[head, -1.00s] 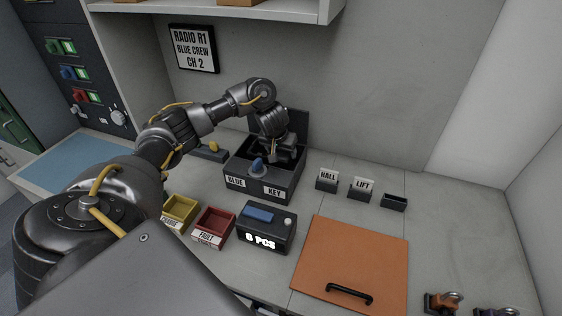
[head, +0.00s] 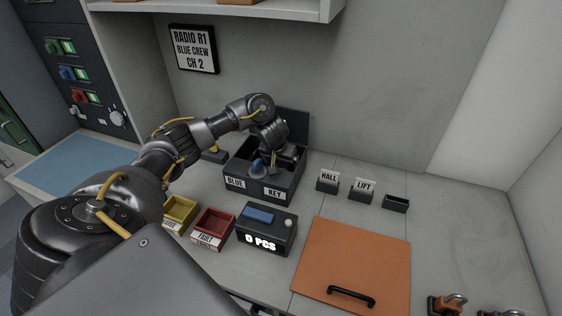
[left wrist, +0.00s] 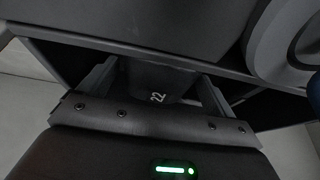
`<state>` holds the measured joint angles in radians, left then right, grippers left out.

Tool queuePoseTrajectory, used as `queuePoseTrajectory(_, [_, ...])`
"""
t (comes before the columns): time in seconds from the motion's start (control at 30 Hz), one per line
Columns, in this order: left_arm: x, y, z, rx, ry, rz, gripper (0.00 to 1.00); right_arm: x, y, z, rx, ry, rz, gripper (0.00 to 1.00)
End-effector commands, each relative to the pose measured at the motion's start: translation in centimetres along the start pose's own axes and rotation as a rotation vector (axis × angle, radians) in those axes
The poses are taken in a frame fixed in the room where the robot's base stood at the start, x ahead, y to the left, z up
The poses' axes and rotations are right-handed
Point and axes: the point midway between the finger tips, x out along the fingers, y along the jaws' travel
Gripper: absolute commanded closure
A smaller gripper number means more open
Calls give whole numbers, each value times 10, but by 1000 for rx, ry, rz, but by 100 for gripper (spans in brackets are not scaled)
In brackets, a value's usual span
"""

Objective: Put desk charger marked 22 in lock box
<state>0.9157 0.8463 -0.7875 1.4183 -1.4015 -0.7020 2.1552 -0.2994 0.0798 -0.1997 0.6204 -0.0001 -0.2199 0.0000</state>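The desk charger marked 22 (left wrist: 158,82) is a dark block with a white number, between the two fingers of my left gripper in the left wrist view. The fingertips appear to meet its sides. In the head view my left gripper (head: 284,158) points down into an open dark box (head: 288,187) labelled BLUE and KEY, which I take for the lock box. Its lid (head: 294,123) stands upright at the back. The gripper hides the charger in the head view, and I cannot tell whether the charger touches the box floor. My right gripper is not in view.
A blue-topped round part (head: 256,166) sits in the box beside the gripper. In front are a yellow tray (head: 181,210), a red tray (head: 212,224) and a counter reading 0 PCS (head: 266,232). HALL (head: 328,181) and LIFT (head: 362,191) holders stand right. An orange panel (head: 355,262) lies front right.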

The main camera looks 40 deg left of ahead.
Motion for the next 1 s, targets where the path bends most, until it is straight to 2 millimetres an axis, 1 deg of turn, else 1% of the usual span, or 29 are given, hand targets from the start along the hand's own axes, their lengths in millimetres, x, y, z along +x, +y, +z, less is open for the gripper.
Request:
queuePoseTrajectory(0.17, [-1, 0, -1, 0, 1, 0, 9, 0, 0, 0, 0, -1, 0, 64])
queuePoseTrajectory(0.23, [-6, 0, -2, 1, 2, 0, 9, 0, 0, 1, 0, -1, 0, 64])
queuePoseTrajectory(0.37, [-28, 0, -4, 4, 4, 1, 9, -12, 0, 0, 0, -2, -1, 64])
queuePoseTrajectory(0.43, [-43, -1, -5, 4, 4, -1, 9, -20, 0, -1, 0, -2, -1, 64])
queuePoseTrajectory(0.5, [-62, 0, -7, 4, 6, 0, 9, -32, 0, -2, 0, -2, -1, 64])
queuePoseTrajectory(0.7, [-100, 0, -5, 3, 4, 0, 9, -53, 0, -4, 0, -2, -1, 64])
queuePoseTrajectory(0.83, [-115, 0, -4, 2, 3, 0, 9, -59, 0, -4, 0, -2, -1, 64])
queuePoseTrajectory(1.0, [-123, 0, -2, 1, 1, 0, 9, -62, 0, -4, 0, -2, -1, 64])
